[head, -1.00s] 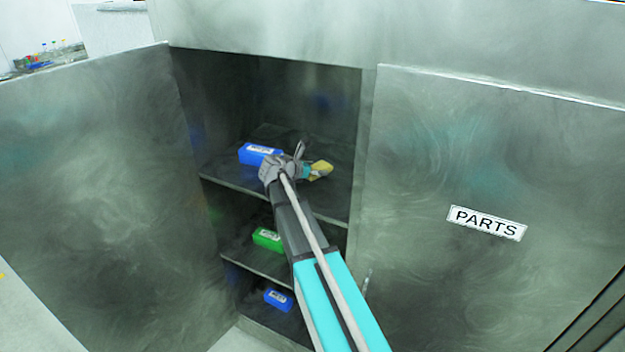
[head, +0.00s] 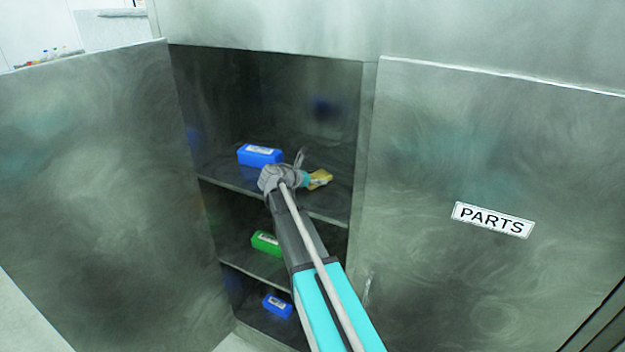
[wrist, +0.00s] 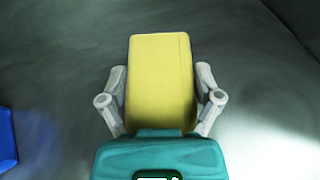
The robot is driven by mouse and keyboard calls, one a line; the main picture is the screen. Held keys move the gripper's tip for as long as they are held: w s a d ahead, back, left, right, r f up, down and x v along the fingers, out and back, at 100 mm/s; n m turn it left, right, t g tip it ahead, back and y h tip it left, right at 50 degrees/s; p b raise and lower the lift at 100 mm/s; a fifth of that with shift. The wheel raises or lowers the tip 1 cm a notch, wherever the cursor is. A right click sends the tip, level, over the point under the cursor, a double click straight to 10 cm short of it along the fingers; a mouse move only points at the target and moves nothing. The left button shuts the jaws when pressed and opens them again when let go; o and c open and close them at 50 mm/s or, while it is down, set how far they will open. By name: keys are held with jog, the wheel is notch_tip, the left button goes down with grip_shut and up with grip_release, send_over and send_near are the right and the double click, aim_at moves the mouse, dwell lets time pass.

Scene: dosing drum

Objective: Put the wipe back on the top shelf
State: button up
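The yellow wipe (head: 321,177) is at my gripper (head: 308,180) inside the cabinet, at the level of the top shelf (head: 325,205). In the wrist view the wipe (wrist: 161,80) lies between the two fingers of my gripper (wrist: 161,98), with one finger against or close to each side. The gripper looks shut on it. I cannot tell whether the wipe touches the shelf surface. My gripper hides part of the wipe in the head view.
A blue box (head: 260,155) stands on the top shelf, left of my gripper. A green box (head: 266,243) is on the middle shelf and another blue box (head: 278,306) is at the bottom. Open doors flank the opening: the left door (head: 100,190) and the PARTS door (head: 480,160).

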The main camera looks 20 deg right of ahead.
jog(key=shift+o, duration=0.8)
jog(key=shift+r, duration=0.2)
jog(key=p+v, duration=0.4)
jog(key=v, duration=0.8)
jog(key=shift+p, duration=0.4)
